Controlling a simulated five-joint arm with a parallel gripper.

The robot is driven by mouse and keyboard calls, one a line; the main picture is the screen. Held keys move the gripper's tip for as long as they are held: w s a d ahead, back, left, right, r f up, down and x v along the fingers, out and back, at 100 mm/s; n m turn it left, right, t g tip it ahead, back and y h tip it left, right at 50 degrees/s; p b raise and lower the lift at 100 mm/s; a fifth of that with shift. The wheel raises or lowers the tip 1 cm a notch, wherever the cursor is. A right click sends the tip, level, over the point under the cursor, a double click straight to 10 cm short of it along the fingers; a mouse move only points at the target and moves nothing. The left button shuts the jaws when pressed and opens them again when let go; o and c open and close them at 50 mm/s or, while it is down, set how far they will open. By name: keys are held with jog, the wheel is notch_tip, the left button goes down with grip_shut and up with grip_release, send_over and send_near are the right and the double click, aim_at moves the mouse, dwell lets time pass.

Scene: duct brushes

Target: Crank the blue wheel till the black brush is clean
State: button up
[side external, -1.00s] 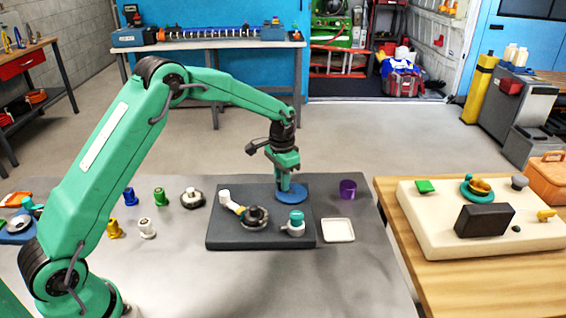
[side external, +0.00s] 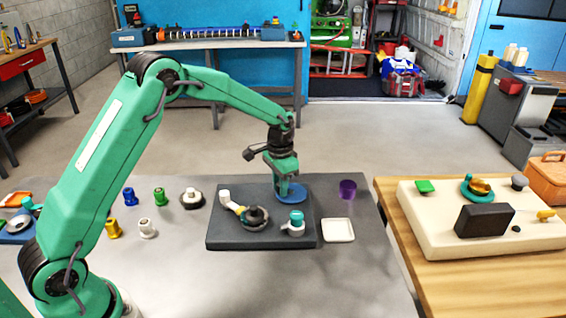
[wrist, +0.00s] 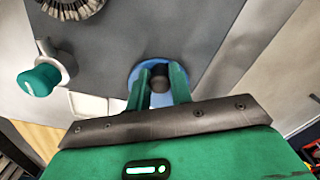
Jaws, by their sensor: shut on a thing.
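The blue wheel (side external: 298,190) lies flat at the back right of a dark grey base plate (side external: 225,241). My gripper (side external: 282,197) reaches down onto it. In the wrist view the fingers (wrist: 159,80) are shut on the wheel's dark round knob (wrist: 160,72), with the blue rim (wrist: 165,100) showing around and below them. The black brush (side external: 254,214) sits in a grey ring on the plate, left of the wheel and nearer the camera. Only part of that ring assembly (wrist: 72,6) shows at the wrist view's top left. The brush's bristles are too small to judge.
On the plate are a teal-capped fitting (side external: 296,219) and a white-and-yellow piece (side external: 230,203). Beside it are a white tray (side external: 338,230) and a purple cup (side external: 348,189). Several small coloured fittings stand left. A cream board (side external: 420,225) lies on the wooden table.

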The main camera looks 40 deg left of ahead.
jog(key=shift+s+d, duration=0.3)
jog(key=shift+s, duration=0.05)
jog(key=shift+d, duration=0.15)
jog(key=shift+w+d+r, duration=0.1)
jog(key=shift+d+r, duration=0.05)
jog(key=shift+d, duration=0.35)
jog(key=shift+w+d+r, duration=0.15)
jog(key=shift+w+d, duration=0.15)
jog(key=o, duration=0.6)
jog(key=shift+r, duration=0.1)
